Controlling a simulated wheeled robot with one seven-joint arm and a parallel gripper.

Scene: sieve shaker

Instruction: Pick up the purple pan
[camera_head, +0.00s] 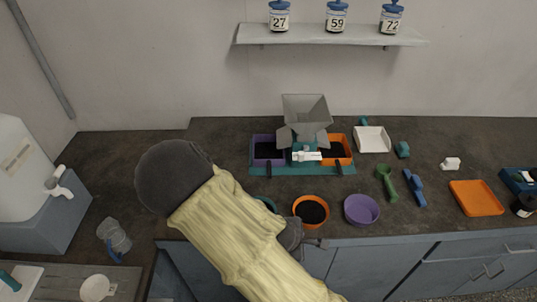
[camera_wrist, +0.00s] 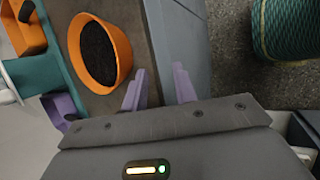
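A round, empty-looking purple pan (camera_head: 361,209) stands on the dark counter near its front edge, right of an orange bowl (camera_head: 311,210) of dark grains. It is not in the wrist view, where the orange bowl (camera_wrist: 98,52) shows. A rectangular purple bin (camera_head: 268,151) with dark contents sits left under the shaker (camera_head: 305,115). My gripper (camera_head: 318,242) is low at the counter's front edge, just in front of the orange bowl and left of the purple pan. In the wrist view my gripper (camera_wrist: 160,86) has its two pale purple fingers apart with nothing between them.
A green scoop (camera_head: 387,182) and a blue scoop (camera_head: 414,187) lie right of the pan. An orange tray (camera_head: 476,198) lies farther right, a white tray (camera_head: 372,139) behind.

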